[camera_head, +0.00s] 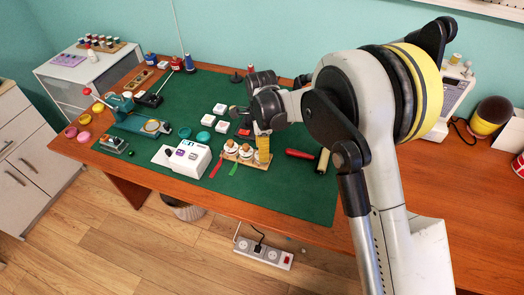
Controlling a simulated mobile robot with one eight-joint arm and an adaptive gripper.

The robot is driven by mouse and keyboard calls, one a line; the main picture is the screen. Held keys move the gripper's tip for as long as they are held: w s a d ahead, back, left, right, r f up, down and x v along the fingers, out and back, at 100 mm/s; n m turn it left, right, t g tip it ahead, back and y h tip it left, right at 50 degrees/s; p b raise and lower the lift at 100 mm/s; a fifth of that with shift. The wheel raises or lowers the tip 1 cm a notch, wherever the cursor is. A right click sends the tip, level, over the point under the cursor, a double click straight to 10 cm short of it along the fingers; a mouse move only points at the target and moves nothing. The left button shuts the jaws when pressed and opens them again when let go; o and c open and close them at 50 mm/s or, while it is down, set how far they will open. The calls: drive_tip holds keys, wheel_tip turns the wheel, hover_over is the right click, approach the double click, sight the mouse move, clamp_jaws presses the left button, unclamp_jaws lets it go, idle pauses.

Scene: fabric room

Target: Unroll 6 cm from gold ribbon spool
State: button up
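A small wooden stand (253,163) near the front of the green mat holds several ribbon spools. The gold spool (263,149) is at its right end, a yellow-gold upright shape. A red ribbon tail (216,167) and a green ribbon tail (233,169) lie on the mat in front of the other spools (238,150). My gripper (262,129) is just above the gold spool. Its fingers are small and partly hidden by my wrist, so I cannot tell whether they touch the spool or are open. No loose gold ribbon end is clearly visible.
A white box-shaped device (188,158) stands left of the stand. A red-handled tool (299,154) and a pale roll (323,161) lie to the right. The mat's front right is clear.

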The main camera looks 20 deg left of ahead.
clamp_jaws()
